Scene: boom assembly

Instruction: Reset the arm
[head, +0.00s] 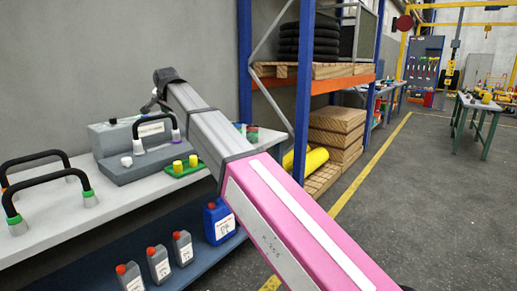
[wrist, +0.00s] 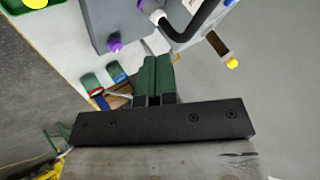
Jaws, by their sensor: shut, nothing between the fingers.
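My arm reaches out over the workbench (head: 110,203) in the head view, its far end above the grey box with the black handle (head: 145,124). The gripper is small and dark at that far end, and its fingers are hard to make out there. In the wrist view my gripper (wrist: 157,62) shows two green fingers side by side in front of a black palm bar. They are shut with nothing held. The fingers point toward the bench top, near the grey box (wrist: 118,22) with a purple knob.
Two black handles (head: 40,157) stand at the bench's left. A green tray (head: 183,167) with yellow pieces lies near the arm. Bottles, including a blue jug (head: 219,221), stand on the lower shelf. A blue rack (head: 305,90) is behind the arm. The floor at right (head: 430,200) is clear.

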